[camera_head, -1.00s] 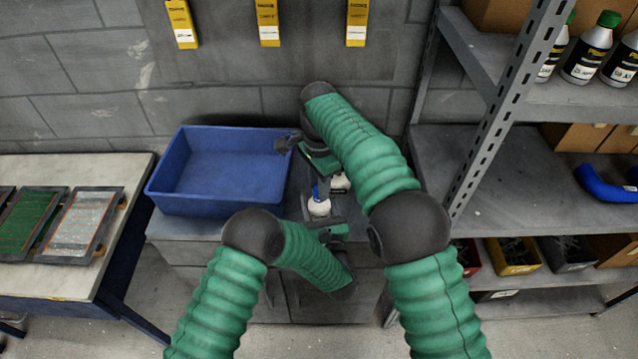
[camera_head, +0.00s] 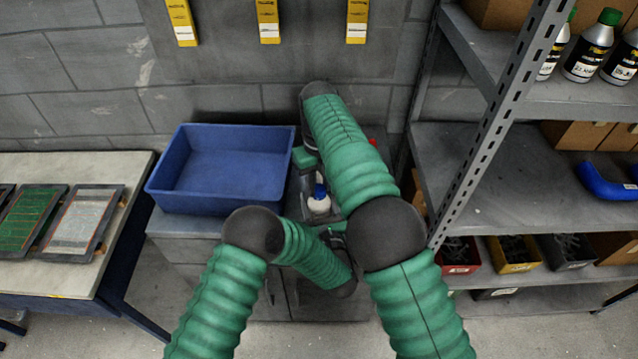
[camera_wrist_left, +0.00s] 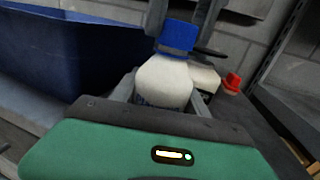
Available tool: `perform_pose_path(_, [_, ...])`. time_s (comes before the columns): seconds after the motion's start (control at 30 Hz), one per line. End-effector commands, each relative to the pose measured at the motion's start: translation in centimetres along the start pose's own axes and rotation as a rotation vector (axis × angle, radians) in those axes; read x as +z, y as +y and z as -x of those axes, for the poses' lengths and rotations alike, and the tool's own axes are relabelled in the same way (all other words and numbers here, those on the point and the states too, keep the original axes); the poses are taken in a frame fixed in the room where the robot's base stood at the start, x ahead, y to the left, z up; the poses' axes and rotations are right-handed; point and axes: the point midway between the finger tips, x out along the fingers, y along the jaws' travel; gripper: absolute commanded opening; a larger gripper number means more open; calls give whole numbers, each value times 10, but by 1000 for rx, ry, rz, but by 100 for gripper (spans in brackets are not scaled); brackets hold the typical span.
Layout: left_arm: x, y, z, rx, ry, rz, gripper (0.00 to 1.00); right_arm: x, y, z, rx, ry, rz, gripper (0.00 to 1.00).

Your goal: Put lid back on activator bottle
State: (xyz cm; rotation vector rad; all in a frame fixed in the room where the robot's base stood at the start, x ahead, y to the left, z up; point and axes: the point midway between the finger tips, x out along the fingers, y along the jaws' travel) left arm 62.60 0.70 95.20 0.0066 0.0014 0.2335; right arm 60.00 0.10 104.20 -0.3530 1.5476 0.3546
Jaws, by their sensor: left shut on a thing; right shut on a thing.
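The activator bottle (camera_wrist_left: 163,82) is white and stands nearly upright in the left wrist view; it also shows in the head view (camera_head: 319,206). The blue lid (camera_wrist_left: 178,37) sits at the top of its neck; whether it is fully seated I cannot tell. My left gripper (camera_wrist_left: 165,92) is shut on the bottle's body, one finger on each side. My right gripper (camera_wrist_left: 184,20) comes from above, its dark fingers shut on the blue lid. In the head view my right forearm hides much of the right gripper.
A blue bin (camera_head: 222,195) stands left of the bottle on the grey cabinet. Behind the bottle are another white container (camera_wrist_left: 205,78) and a red-topped item (camera_wrist_left: 232,82). A metal shelf (camera_head: 480,160) is close on the right.

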Motion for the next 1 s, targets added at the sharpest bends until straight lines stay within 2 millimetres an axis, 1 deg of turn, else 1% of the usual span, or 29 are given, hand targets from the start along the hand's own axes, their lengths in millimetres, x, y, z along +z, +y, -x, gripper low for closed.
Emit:
perform_pose_path(0.1, [0, -2, 1, -4, 1, -1, 0, 2, 1, 1, 0, -7, -40, 0])
perform_pose_path(0.3, [0, -2, 2, -5, 1, -1, 0, 2, 1, 1, 0, -9, -37, 0])
perform_pose_path(0.33, [0, -2, 2, -5, 1, -1, 0, 2, 1, 1, 0, -10, -37, 31])
perform_pose_path(0.47, [0, -2, 2, -5, 1, -1, 0, 2, 0, 1, 0, -8, -37, 48])
perform_pose_path(0.5, [0, -2, 2, -4, 1, -1, 0, 2, 0, 1, 0, -7, -36, 50])
perform_pose_path(0.77, [0, -1, 1, -2, 1, -1, 0, 1, 0, 1, 0, -5, -36, 50])
perform_pose_path(0.87, [0, -1, 1, -2, 1, -1, 0, 2, 0, 10, 0, -7, -36, 50])
perform_pose_path(1.0, [0, 0, 1, -1, 1, -1, 0, 2, -1, 31, 0, -7, -37, 50])
